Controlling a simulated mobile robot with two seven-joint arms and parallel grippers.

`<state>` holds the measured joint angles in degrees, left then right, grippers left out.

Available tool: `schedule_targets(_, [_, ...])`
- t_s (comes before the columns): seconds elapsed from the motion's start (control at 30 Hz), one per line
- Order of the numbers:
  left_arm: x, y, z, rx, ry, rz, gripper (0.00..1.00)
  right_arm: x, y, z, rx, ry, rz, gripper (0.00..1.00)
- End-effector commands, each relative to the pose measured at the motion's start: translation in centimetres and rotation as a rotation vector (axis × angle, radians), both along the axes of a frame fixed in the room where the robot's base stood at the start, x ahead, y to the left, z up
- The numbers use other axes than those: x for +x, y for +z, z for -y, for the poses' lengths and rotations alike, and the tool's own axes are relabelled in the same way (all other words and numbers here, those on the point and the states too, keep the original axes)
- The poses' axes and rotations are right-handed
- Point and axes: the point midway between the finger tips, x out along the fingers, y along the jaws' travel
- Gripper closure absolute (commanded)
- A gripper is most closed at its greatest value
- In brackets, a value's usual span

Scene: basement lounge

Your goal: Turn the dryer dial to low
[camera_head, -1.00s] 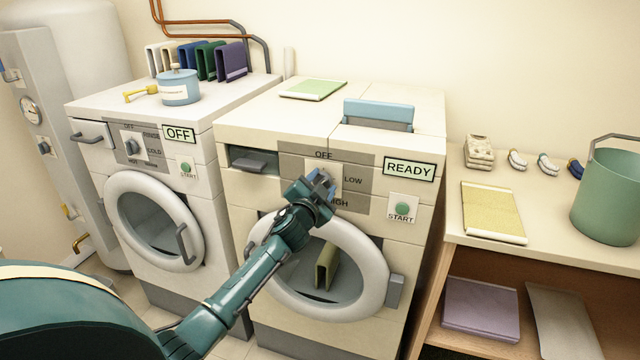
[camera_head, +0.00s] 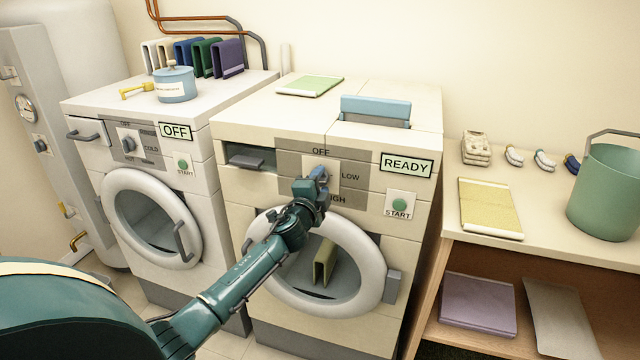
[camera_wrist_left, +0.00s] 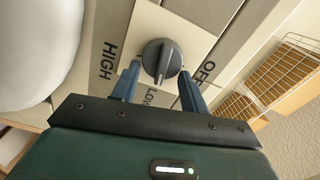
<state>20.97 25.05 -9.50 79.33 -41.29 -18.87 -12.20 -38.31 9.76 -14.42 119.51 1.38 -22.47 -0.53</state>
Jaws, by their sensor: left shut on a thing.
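The dryer (camera_head: 229,215) is the right-hand machine, with a READY sign and OFF, LOW and HIGH marked around its dial. In the left wrist view the dial (camera_wrist_left: 161,60) is a round dark grey knob with a raised ridge. In the head view the gripper hides most of the dial and part of HIGH. My right gripper is not in view.
The green start button (camera_head: 400,204) is right of the dial. The round dryer door (camera_head: 290,295) is below my gripper. The washer (camera_head: 95,185), showing OFF, stands to the left. A side table (camera_head: 475,250) with a green bucket (camera_head: 604,195) is at the right.

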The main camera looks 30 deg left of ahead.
Motion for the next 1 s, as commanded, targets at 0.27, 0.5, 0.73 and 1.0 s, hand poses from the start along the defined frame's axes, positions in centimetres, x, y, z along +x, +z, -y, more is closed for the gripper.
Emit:
schedule_targets(0.27, [-0.01, -0.1, 0.02, 0.014, 0.0, -0.005, 0.78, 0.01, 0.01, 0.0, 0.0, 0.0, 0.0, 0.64])
schedule_targets(0.5, [-0.02, -0.1, 0.01, 0.013, 0.0, -0.005, 0.54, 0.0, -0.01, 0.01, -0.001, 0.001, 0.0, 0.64])
schedule_targets(0.73, [-0.01, -0.07, 0.01, 0.012, 0.0, -0.004, 0.35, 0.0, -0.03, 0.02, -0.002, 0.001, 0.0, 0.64])
schedule_targets(1.0, [-0.1, -0.06, 0.04, 0.012, 0.0, -0.004, 0.34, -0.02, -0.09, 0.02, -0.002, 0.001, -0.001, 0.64])
